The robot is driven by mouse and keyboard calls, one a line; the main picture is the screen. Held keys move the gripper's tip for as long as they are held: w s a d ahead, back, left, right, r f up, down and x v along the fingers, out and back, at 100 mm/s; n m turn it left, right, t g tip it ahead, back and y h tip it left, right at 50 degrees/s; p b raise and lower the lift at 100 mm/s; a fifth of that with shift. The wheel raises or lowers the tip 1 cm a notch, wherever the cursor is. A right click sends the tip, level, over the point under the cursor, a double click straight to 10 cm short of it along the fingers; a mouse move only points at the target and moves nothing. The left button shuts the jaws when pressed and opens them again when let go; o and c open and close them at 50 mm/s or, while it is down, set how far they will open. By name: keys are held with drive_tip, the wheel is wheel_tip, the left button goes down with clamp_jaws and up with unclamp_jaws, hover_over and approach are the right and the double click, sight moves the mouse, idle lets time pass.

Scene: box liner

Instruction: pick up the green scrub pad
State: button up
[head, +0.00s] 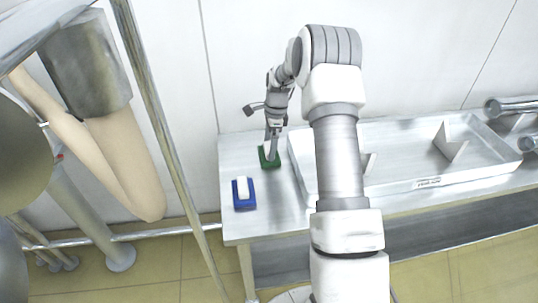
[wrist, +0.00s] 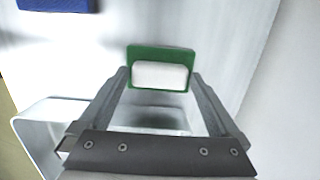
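The green scrub pad (head: 269,161) lies on the left part of the metal table, with a white block-shaped handle on top. In the wrist view the green pad (wrist: 160,52) sits just beyond and between my fingertips, its white handle toward me. My gripper (wrist: 159,82) is open, with one finger on each side of the pad. In the head view my gripper (head: 271,146) points down right at the pad and partly covers it. I cannot tell whether the fingers touch it.
A blue pad with a white handle (head: 244,201) lies on the table nearer the front; its blue edge (wrist: 57,4) shows in the wrist view. A shallow metal tray (head: 400,187) stands to the right. The wall (head: 235,60) is close behind the table (head: 265,224).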

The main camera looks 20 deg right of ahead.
drive_tip(key=c, duration=1)
drive_tip(key=shift+o, duration=0.2)
drive_tip(key=shift+r, duration=0.1)
drive_tip(key=r, duration=0.3)
drive_tip(key=d+r+p, duration=0.1)
drive_tip(key=shift+s+r, duration=0.3)
drive_tip(key=shift+r, duration=0.05)
drive_tip(key=s+d+r+p, duration=0.1)
drive_tip(key=s+d+r, duration=0.5)
drive_tip(key=d, duration=0.2)
drive_tip(key=shift+s+d+p, duration=0.15)
drive_tip(key=shift+s+p, duration=0.05)
drive_tip(key=shift+p, duration=0.1)
